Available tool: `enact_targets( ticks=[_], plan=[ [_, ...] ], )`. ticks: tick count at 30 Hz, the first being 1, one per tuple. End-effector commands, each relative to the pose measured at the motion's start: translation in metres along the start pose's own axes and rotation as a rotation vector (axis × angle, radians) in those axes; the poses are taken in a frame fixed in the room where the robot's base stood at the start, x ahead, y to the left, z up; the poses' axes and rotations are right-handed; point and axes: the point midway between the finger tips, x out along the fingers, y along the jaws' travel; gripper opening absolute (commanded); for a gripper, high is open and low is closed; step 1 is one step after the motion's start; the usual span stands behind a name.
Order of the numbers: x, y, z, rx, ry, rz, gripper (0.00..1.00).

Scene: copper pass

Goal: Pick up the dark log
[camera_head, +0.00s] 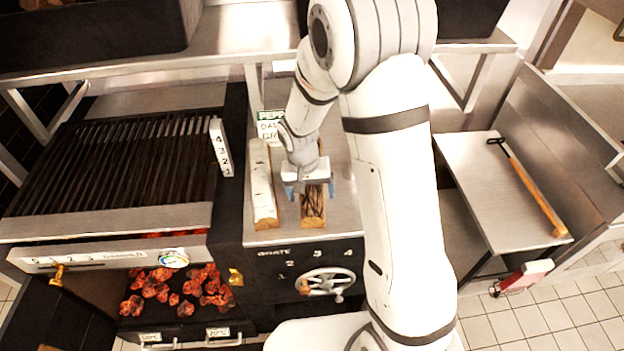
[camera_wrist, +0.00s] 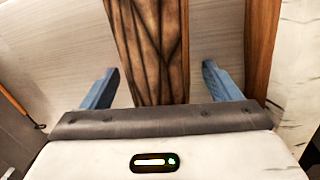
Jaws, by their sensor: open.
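The dark log (camera_head: 313,207) lies on the steel counter beside the grill, its long side running front to back. My gripper (camera_head: 308,192) is over it, and in the head view the gripper hides its far part. In the wrist view the dark log (camera_wrist: 150,50) runs between my two blue fingers (camera_wrist: 163,88). The fingers are open, with a gap on each side of the log, and do not touch it. I cannot tell how far the fingertips are above the counter.
A pale birch log (camera_head: 262,190) lies just left of the dark log; it shows at the right in the wrist view (camera_wrist: 297,60). A grill (camera_head: 110,222) with glowing coals (camera_head: 190,287) is at left. A handwheel (camera_head: 326,284) is below the counter. A side table (camera_head: 480,160) holds a long-handled tool (camera_head: 533,190).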

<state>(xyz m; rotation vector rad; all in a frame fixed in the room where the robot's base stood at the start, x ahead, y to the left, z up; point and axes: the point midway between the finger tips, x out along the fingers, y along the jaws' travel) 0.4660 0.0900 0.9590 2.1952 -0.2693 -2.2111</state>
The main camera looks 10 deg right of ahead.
Motion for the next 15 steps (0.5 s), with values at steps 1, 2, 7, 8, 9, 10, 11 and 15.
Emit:
enact_targets(
  ticks=[1, 2, 7, 8, 9, 10, 11, 15],
  plan=[
    [0.0013, -0.0002, 0.0, 0.0, 0.0, 0.0, 0.84],
    [0.0014, -0.0003, 0.0002, 0.0, 0.0, 0.0, 0.84],
    [-0.0005, -0.0014, 0.0028, 0.0, 0.003, 0.001, 0.73],
    [-0.0008, -0.0017, 0.0034, 0.0, 0.004, 0.002, 0.71],
    [-0.0013, -0.0021, 0.0043, -0.001, 0.005, 0.002, 0.67],
    [-0.0016, -0.0025, 0.0051, -0.001, 0.005, 0.002, 0.65],
    [-0.002, -0.0028, 0.0059, -0.001, 0.006, 0.003, 0.62],
    [-0.0037, -0.0041, 0.0095, -0.001, 0.01, 0.004, 0.51]
  ],
)
